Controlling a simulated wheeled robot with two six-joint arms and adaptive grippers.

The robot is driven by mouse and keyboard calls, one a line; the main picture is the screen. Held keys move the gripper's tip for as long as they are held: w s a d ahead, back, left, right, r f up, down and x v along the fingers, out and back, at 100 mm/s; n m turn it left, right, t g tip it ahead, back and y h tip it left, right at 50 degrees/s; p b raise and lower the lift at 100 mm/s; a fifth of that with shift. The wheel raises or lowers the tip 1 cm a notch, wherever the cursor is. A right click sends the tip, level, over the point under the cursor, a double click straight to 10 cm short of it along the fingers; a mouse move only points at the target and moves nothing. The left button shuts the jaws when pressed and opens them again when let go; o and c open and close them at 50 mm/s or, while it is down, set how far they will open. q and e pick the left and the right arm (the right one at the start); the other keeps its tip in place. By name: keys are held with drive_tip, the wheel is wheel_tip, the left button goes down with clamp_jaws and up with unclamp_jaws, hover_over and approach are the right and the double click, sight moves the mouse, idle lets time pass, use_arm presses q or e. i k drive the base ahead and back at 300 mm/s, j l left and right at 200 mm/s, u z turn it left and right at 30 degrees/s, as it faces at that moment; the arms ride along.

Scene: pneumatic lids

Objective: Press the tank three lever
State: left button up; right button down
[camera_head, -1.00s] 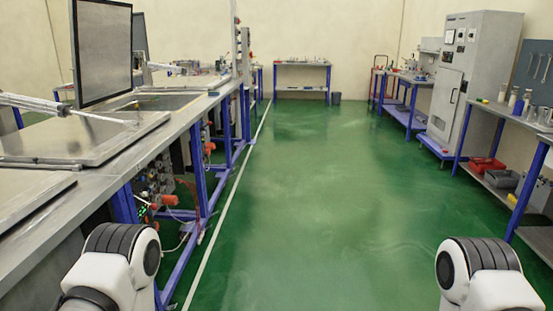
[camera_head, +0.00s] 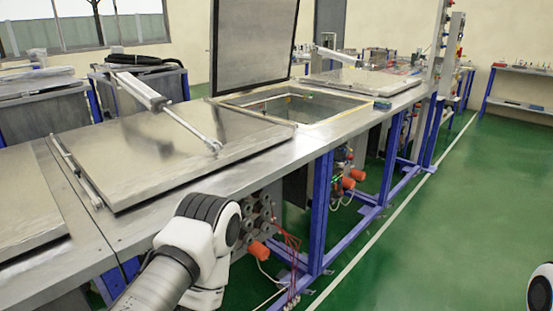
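A long metal bench (camera_head: 290,155) with blue legs runs from the lower left to the back right. One tank lid (camera_head: 260,45) stands raised over an open tank (camera_head: 305,110). A closed lid (camera_head: 170,145) with a pneumatic cylinder (camera_head: 138,90) on it lies nearer, and another closed lid (camera_head: 350,80) lies beyond. Under the bench are orange knobs (camera_head: 258,249), dark round fittings and red hoses. I cannot tell which part is the tank three lever. My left arm is in front of the bench. Neither gripper shows; part of my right arm is at the right edge.
The green floor (camera_head: 430,230) to the right of the bench is clear, with a white line (camera_head: 390,215) along it. A table (camera_head: 520,75) with blue legs stands at the back right. Dark tanks (camera_head: 45,110) stand behind the bench at the left.

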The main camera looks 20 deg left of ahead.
sight(350, 157)
drive_tip(key=i+l+u, duration=0.1)
drive_tip(key=u, duration=0.3)
drive_tip(key=i+l+u, duration=0.15)
drive_tip(key=u, duration=0.2)
drive_tip(key=i+l+u, duration=0.15)
drive_tip(key=u, duration=0.25)
drive_tip(key=i+l, duration=0.2)
drive_tip(key=l, duration=0.15)
drive_tip(key=i+l+u, duration=0.15)
drive_tip(key=l, duration=0.2)
drive_tip(key=i+l, duration=0.2)
drive_tip(key=l, duration=0.15)
drive_tip(key=i+l+u, duration=0.1)
drive_tip(key=l, duration=0.3)
drive_tip(key=i+l+u, duration=0.1)
drive_tip(key=i+l, duration=0.15)
drive_tip(key=l, duration=0.1)
